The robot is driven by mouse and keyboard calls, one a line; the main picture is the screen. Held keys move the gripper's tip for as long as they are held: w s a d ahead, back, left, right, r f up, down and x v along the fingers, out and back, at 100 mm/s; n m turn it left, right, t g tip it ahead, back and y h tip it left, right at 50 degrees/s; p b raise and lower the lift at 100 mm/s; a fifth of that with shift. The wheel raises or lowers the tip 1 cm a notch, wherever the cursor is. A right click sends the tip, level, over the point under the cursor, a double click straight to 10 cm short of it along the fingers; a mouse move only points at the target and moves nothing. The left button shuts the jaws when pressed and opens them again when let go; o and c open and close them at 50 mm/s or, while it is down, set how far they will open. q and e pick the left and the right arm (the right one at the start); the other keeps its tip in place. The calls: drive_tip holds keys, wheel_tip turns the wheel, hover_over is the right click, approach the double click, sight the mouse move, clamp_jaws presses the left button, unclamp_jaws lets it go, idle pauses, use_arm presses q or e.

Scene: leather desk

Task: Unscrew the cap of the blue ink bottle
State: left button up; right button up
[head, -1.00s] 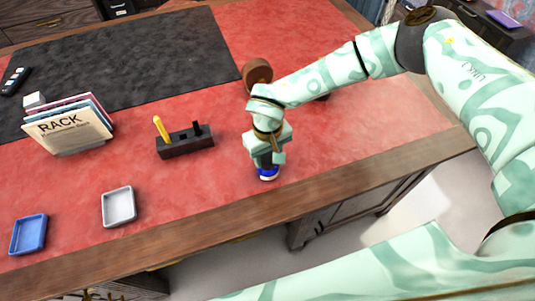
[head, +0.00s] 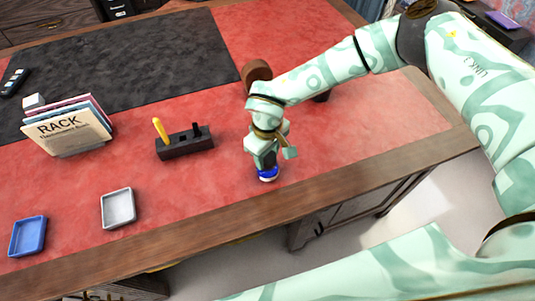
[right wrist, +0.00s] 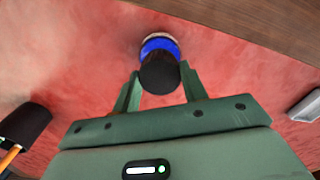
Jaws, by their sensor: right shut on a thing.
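The blue ink bottle (head: 268,175) stands upright on the red leather near the desk's front edge, with its blue body showing below my gripper. It also shows in the right wrist view (right wrist: 159,44), with its black cap (right wrist: 160,74) toward the camera. My right gripper (head: 267,163) points down over the bottle. In the right wrist view its fingers (right wrist: 160,84) stand on either side of the cap, shut on it. In the head view the gripper and wrist hide most of the cap. My left gripper is not in view.
A dark holder (head: 185,146) with a yellow tool stands left of the bottle. A grey tray (head: 118,223) and a blue tray (head: 28,252) lie at the front left. A file rack (head: 68,133) stands farther left. A brown round object (head: 257,70) is behind my wrist.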

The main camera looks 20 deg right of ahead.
sight(267, 157)
drive_tip(key=shift+r+p, duration=0.65)
drive_tip(key=shift+r, duration=0.4)
wheel_tip(267, 157, up, 4)
drive_tip(key=p, duration=0.3)
drive_tip(key=shift+f, duration=0.15)
